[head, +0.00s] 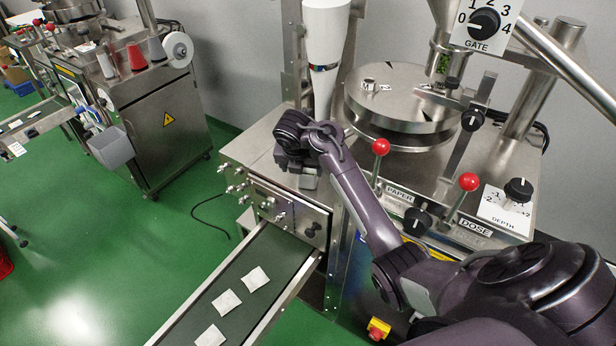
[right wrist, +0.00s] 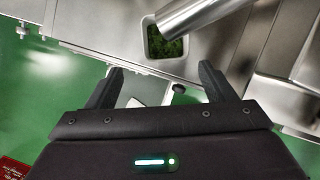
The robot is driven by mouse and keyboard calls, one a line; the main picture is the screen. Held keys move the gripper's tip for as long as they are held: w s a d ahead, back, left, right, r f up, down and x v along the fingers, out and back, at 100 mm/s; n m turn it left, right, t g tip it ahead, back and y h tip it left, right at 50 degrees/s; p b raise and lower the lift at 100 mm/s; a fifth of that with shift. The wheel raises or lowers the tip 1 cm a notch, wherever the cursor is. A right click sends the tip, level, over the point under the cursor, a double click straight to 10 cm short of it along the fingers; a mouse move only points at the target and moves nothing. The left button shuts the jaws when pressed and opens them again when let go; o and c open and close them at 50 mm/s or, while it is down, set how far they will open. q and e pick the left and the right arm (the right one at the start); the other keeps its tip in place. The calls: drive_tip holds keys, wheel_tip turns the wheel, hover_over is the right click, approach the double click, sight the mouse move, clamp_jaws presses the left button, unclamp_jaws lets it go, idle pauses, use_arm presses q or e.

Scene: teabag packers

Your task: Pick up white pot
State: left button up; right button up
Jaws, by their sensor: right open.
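A small white square pot (right wrist: 149,50) filled with green leaf shows in the right wrist view, just beyond my fingertips. The end of a metal tube hangs over it and covers part of it. My right gripper (right wrist: 161,68) is open, with its two fingers wide apart and the pot ahead of the gap, not between them. In the head view my right arm reaches in from the right. Its hand (head: 294,150) is over the left part of the packing machine. I cannot make out the pot clearly there. My left gripper is not in view.
The packing machine (head: 255,150) has red-knobbed levers (head: 381,146) and a tall white cone (head: 325,45) close to my arm. A conveyor (head: 215,300) with several white teabags runs out at the front. A second machine (head: 165,135) stands at the left, with open green floor between.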

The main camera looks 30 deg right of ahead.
sight(307, 178)
drive_tip(key=x, duration=0.2)
drive_tip(key=p+x, duration=0.1)
drive_tip(key=x, duration=0.3)
drive_tip(key=shift+s+d+f, duration=0.15)
drive_tip(key=shift+d+f, duration=0.05)
drive_tip(key=shift+d, duration=0.3)
drive_tip(key=shift+d+f, duration=0.1)
drive_tip(key=shift+f, duration=0.35)
drive_tip(key=c, duration=1.1)
drive_tip(key=shift+r+p, duration=0.1)
drive_tip(key=shift+p, duration=0.2)
